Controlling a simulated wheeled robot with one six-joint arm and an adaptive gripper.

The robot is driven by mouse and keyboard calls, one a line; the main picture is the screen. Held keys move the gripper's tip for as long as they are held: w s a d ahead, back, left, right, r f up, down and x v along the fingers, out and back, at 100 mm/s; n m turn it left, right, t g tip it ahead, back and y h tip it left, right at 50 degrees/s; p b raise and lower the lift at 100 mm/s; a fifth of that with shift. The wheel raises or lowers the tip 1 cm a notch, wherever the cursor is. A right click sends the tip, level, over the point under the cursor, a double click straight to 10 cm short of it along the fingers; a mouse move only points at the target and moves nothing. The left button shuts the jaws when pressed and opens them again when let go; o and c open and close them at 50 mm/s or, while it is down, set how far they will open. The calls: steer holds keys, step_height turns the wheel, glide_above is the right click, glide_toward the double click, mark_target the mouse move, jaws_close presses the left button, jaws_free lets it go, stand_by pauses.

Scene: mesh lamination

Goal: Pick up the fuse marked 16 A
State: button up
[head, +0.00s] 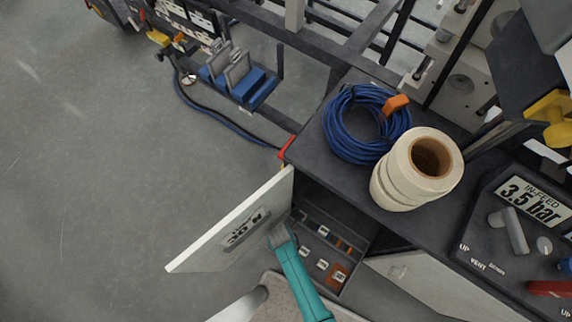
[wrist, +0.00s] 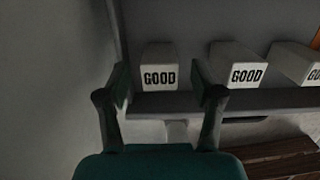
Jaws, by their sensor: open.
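My gripper (wrist: 162,84) is open in the wrist view, its two dark fingers apart. A white block marked GOOD (wrist: 159,66) shows between the fingertips; I cannot tell how far ahead it lies. A second GOOD block (wrist: 238,66) and a third, partly cut off (wrist: 300,64), stand to the right. In the head view my gripper (head: 278,236) is at the left side of the open compartment tray (head: 322,226), beside the door. No 16 A marking is readable, so I cannot tell which piece is that fuse.
The open white door (head: 232,225) stands close to the left of my gripper. Above the tray, the dark bench top holds a blue cable coil (head: 365,122) and cream tape rolls (head: 417,169). A control panel (head: 510,225) is at right. Floor at left is clear.

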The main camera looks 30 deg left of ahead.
steer(key=shift+w+f, duration=0.1)
steer(key=shift+f, duration=0.6)
jaws_close()
steer(key=shift+r, duration=0.1)
